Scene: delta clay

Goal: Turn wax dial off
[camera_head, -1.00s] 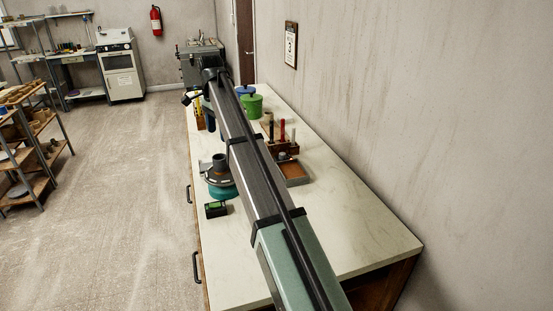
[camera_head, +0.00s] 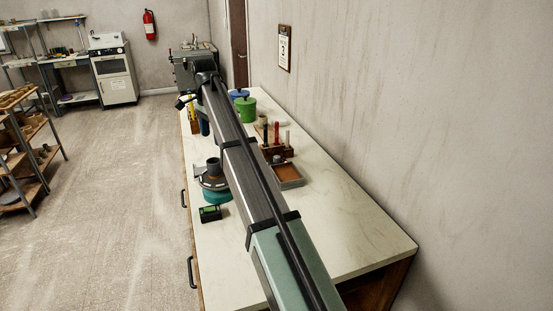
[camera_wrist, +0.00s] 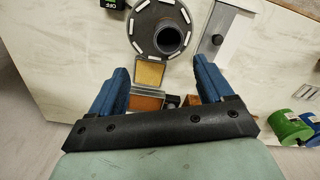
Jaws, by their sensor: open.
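A round grey device (camera_wrist: 143,22) with a dark cup-like top (camera_wrist: 171,36) shows at the top of the wrist view. In the head view it stands on the bench with a teal base (camera_head: 217,196). A small black box (camera_head: 210,213) with a green display sits in front of it; its edge with upside-down lettering, seemingly OFF, shows in the wrist view (camera_wrist: 111,4). I cannot tell which part is the wax dial. My gripper (camera_wrist: 163,78) is open, its two blue fingers apart with nothing gripped. In the head view the arm largely hides it.
A grey metal piece (camera_wrist: 216,36) is beside the round device. A green jar (camera_head: 246,108), a wooden rack (camera_head: 272,153) and a tray (camera_head: 288,176) stand on the bench. The near right bench top (camera_head: 350,235) is clear.

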